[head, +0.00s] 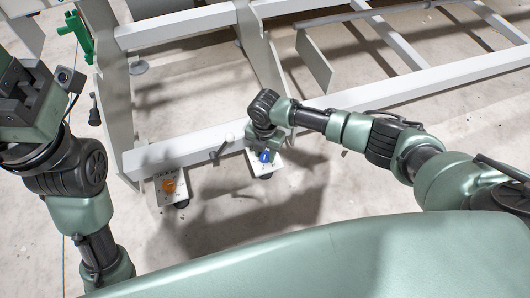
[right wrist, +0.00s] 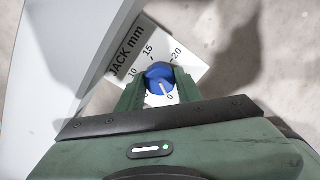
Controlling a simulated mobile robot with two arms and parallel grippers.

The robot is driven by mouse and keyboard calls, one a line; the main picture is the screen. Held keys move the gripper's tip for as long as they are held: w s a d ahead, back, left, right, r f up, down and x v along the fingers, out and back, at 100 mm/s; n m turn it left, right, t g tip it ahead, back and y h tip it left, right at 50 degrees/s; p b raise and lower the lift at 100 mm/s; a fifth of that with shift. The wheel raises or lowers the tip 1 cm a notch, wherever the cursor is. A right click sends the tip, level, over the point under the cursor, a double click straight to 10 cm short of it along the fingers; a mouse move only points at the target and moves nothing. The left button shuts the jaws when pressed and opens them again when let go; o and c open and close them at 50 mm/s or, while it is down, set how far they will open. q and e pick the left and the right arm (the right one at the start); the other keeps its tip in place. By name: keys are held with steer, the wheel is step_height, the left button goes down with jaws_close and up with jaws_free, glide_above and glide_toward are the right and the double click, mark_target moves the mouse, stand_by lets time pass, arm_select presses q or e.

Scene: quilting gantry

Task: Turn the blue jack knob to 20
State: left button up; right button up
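The blue jack knob (right wrist: 158,74) sits on a white scale plate (right wrist: 190,56) marked "JACK mm", with 10, 15, 20 and 0 readable. Its white pointer line is toward the 0 mark, at the lower right. My right gripper (right wrist: 160,88) has one green finger on each side of the knob and looks shut on it. In the head view the blue knob (head: 265,156) shows just below my right gripper (head: 262,148). My left gripper (head: 30,95) is at the left edge, away from the knob; its fingers cannot be made out clearly.
The pale frame beam (head: 190,147) runs behind the plates. A green clamp-like part (head: 78,36) is at upper left.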

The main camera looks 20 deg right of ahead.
jaws_close()
steer(key=shift+s+p, duration=0.1)
steer(key=shift+p, duration=0.25)
